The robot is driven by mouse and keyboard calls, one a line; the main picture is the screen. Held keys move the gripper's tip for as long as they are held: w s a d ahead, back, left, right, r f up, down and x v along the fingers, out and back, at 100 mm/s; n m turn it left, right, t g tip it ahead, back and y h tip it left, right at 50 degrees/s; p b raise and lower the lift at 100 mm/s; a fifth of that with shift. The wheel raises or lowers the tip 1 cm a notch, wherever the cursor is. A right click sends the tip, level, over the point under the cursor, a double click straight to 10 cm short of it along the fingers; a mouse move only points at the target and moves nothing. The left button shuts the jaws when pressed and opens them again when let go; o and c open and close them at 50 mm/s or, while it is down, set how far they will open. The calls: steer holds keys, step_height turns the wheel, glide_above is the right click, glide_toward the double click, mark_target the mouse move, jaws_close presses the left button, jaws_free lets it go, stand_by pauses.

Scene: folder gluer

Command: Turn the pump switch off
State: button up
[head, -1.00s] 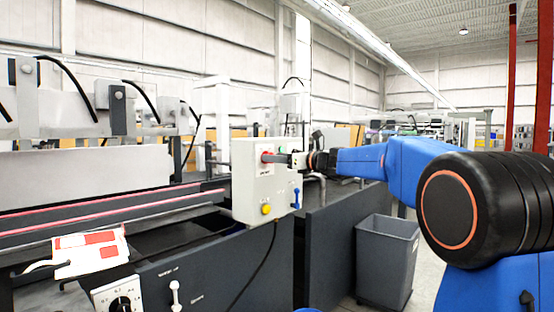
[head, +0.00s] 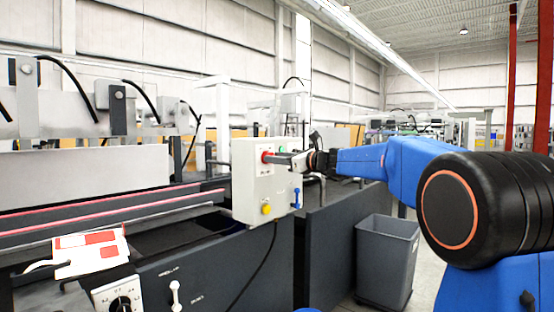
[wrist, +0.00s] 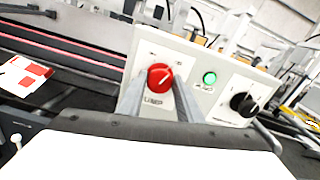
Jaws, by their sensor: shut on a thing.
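The pump switch is a red rotary knob (wrist: 160,77) on a pale plate of the white control box, with partly readable lettering under it. It also shows as a small red spot in the head view (head: 266,157). My gripper (wrist: 160,84) reaches the box from the right, and its two grey fingers are shut on the red knob, one on each side. The gripper shows in the head view too (head: 280,159). A light pointer line on the knob runs toward the upper right in the wrist view.
The control box (head: 248,195) also has a green button (wrist: 209,78), a black knob (wrist: 243,103), a yellow button (head: 266,209) and a blue lever (head: 297,198). A red-and-white tag (head: 90,252) lies at lower left. A grey bin (head: 387,262) stands on the floor at right.

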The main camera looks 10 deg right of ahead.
steer(key=n, duration=1.1)
steer(key=shift+s+a+f+n, duration=0.1)
steer(key=shift+a+f+n, duration=0.1)
steer(key=shift+n, duration=0.2)
stand_by(0.3)
steer(key=o, duration=1)
steer(key=shift+d, duration=0.1)
steer(key=shift+s, duration=0.1)
steer(key=v, duration=1.7)
steer(key=shift+d, duration=0.1)
steer(key=shift+s, duration=0.1)
